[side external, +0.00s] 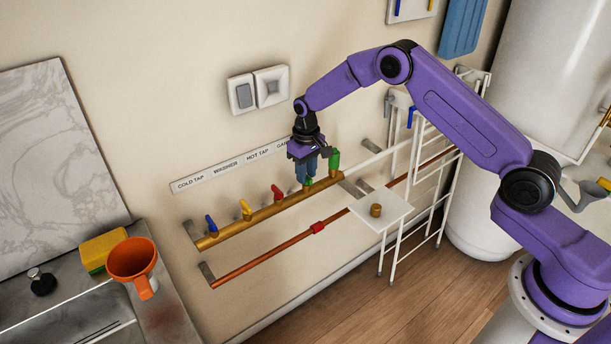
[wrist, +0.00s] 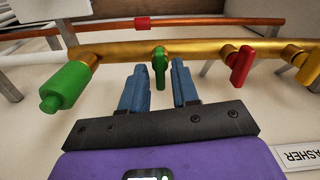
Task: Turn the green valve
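The green valve (wrist: 159,66) is a small handle on the brass pipe (wrist: 200,50). In the wrist view it stands between the tips of my gripper's (wrist: 158,68) two blue fingers, with a gap on each side. In the side external view my gripper (side external: 306,172) points down at the pipe, and only a bit of the green valve (side external: 308,182) shows below the fingers. My gripper is open and empty. Whether a finger touches the valve is not clear. A larger green cylindrical fitting (wrist: 65,88) sits at the pipe's end, to the left in the wrist view.
A red valve (side external: 277,193), a yellow valve (side external: 246,209) and a blue valve (side external: 211,223) line the same pipe. A copper pipe (side external: 260,265) runs below. A white rack (side external: 390,210) stands right of it. An orange funnel (side external: 132,258) is on the left counter.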

